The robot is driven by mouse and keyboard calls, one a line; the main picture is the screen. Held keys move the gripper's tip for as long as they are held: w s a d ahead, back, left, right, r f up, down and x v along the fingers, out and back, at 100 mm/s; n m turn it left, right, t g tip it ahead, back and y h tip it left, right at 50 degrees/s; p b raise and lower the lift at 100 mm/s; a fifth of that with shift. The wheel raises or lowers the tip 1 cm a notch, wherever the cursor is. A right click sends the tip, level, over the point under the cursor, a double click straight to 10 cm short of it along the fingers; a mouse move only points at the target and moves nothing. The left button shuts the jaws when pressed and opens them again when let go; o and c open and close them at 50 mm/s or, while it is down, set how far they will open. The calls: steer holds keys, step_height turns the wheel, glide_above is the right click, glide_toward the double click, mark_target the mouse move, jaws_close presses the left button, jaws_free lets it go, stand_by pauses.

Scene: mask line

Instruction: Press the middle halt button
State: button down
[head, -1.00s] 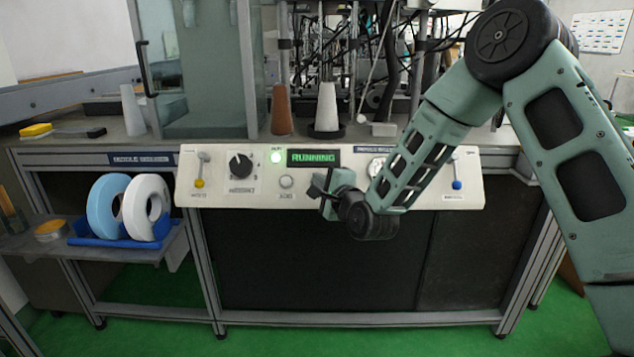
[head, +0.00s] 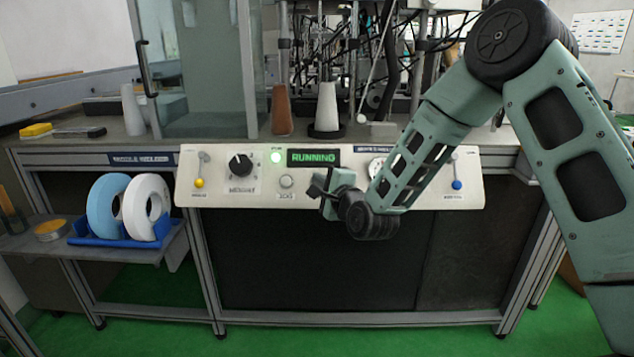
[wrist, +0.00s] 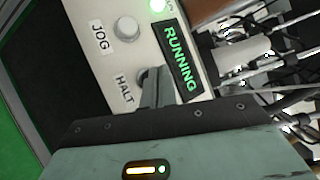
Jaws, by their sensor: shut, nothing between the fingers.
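The control panel (head: 330,160) runs along the front of the machine. In the wrist view, the HALT label (wrist: 124,88) is readable, and the spot beside it, where its button would sit, is mostly covered by my gripper's fingers (wrist: 157,85). I cannot tell whether the fingertips touch the button. In the head view, my gripper (head: 317,190) is in front of the panel, just right of the pale JOG button (head: 286,181), and hides the halt button. The fingers are shut together with nothing between them. The green display (head: 313,158) reads RUNNING.
A black knob (head: 239,165), a lit green lamp (head: 276,157), a yellow-tipped lever (head: 200,171) and a blue-tipped lever (head: 456,172) are on the panel. A gauge (head: 377,167) is partly behind my arm. Thread cones stand above on the table.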

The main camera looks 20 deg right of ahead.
steer(key=shift+w+f, duration=0.25)
steer(key=shift+w, duration=0.05)
steer(key=shift+w+d+f+b, duration=0.2)
steer(key=shift+w+f+b, duration=0.1)
steer(key=shift+b, duration=0.15)
stand_by(0.6)
steer(key=shift+s+r, duration=0.1)
steer(key=shift+r, duration=0.05)
steer(key=shift+s+a+r+p, duration=0.2)
steer(key=shift+s+r+p, duration=0.2)
steer(key=shift+s, duration=0.1)
stand_by(0.3)
steer(key=s+r+p, duration=0.1)
steer(key=s, duration=0.1)
steer(key=s+a+r+p, duration=0.1)
steer(key=r, duration=0.1)
steer(key=shift+s+a+r, duration=0.1)
steer(key=shift+s, duration=0.25)
stand_by(0.5)
